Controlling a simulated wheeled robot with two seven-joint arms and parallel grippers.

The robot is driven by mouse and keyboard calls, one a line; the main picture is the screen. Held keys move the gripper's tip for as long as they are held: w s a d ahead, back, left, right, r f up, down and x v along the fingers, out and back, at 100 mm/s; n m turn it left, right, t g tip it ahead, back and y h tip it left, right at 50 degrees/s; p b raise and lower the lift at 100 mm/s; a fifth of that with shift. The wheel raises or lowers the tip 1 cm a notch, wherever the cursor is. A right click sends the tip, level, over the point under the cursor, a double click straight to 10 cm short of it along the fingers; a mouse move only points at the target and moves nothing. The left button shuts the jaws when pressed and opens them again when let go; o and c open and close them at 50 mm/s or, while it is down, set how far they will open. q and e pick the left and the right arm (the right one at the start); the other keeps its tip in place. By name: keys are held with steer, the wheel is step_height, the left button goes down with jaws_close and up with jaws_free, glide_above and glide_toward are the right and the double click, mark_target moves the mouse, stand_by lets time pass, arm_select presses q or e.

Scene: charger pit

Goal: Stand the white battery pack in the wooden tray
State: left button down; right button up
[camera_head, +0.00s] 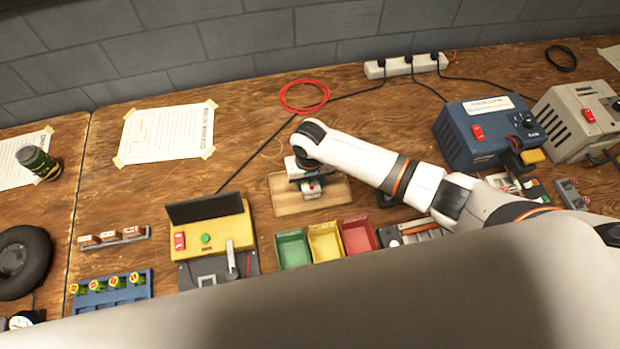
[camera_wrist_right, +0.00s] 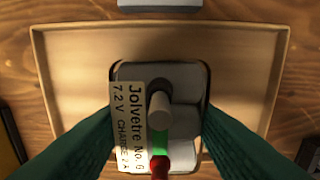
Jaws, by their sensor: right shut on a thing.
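The wooden tray (camera_head: 335,196) lies on the bench near the middle of the head view, and its pale floor and raised rim fill much of the wrist view (camera_wrist_right: 70,60). The white battery pack (camera_head: 312,190) is over the tray. In the right wrist view the pack (camera_wrist_right: 185,125) shows a printed label, a pale knob, and green and red parts. My right gripper (camera_wrist_right: 158,118) is shut on it, one dark green finger on each side. The pack's underside is hidden, so I cannot tell whether it touches the tray floor. My left gripper is not in view.
Green, yellow and red bins (camera_head: 325,241) stand just in front of the tray. A yellow tester (camera_head: 215,234) is to the left, and a blue charger (camera_head: 486,132) to the right. A red cable loop (camera_head: 304,96) and power strip (camera_head: 405,65) lie behind.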

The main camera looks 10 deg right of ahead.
steer(key=shift+f, duration=0.1)
steer(key=o, duration=1.4)
steer(key=shift+o, duration=0.2)
steer(key=shift+r+p, duration=3.55)
steer(key=shift+p, duration=0.6)
steer(key=shift+f, duration=0.1)
